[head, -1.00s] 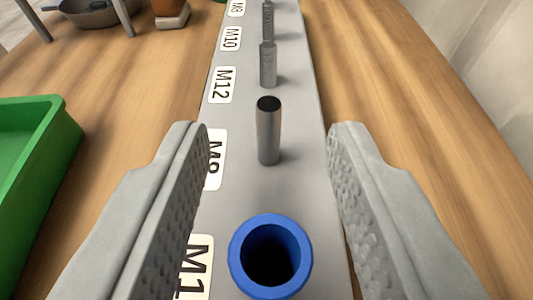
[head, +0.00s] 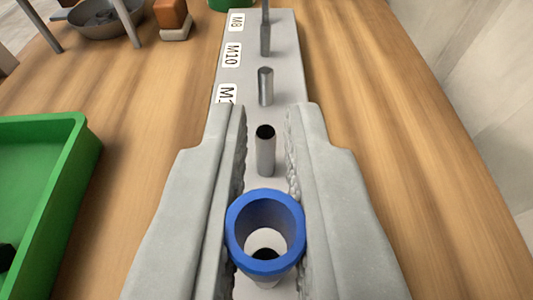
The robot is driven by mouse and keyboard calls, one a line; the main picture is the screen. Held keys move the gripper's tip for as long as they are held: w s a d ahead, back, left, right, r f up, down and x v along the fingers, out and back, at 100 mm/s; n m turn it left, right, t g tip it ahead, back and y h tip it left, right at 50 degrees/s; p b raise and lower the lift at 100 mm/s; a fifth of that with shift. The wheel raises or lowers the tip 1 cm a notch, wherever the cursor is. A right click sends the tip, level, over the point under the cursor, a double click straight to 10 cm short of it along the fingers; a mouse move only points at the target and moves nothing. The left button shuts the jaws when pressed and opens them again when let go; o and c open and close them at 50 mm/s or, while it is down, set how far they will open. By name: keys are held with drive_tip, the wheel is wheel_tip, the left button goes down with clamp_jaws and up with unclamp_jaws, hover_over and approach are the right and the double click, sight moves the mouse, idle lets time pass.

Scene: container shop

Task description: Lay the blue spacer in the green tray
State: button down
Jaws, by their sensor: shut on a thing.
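The blue spacer (head: 235,246) is a short open ring at the bottom middle of the view. My gripper (head: 266,160) is shut on it, with one finger against each side. Through its hole I see a pale surface and a dark round spot below. The green tray (head: 75,150) stands on the table at the left, partly cut off by the picture edge. A small dark thing (head: 5,257) shows inside the tray at its left edge.
Below my gripper a grey rack (head: 285,45) with several upright metal pegs and size labels runs away from me. A dark pan (head: 97,22) and an orange-brown block (head: 171,14) stand at the far left. Bare wood lies between rack and tray.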

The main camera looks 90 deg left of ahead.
wheel_tip(320, 180, up, 7)
idle(0.3)
drive_tip(key=shift+f, duration=4.8)
drive_tip(key=shift+f, duration=0.2)
drive_tip(key=c, duration=1.5)
unclamp_jaws()
drive_tip(key=shift+o, duration=0.2)
drive_tip(key=v, duration=1.7)
drive_tip(key=shift+w+d, duration=0.2)
drive_tip(key=shift+d, duration=0.1)
drive_tip(key=shift+f, duration=0.15)
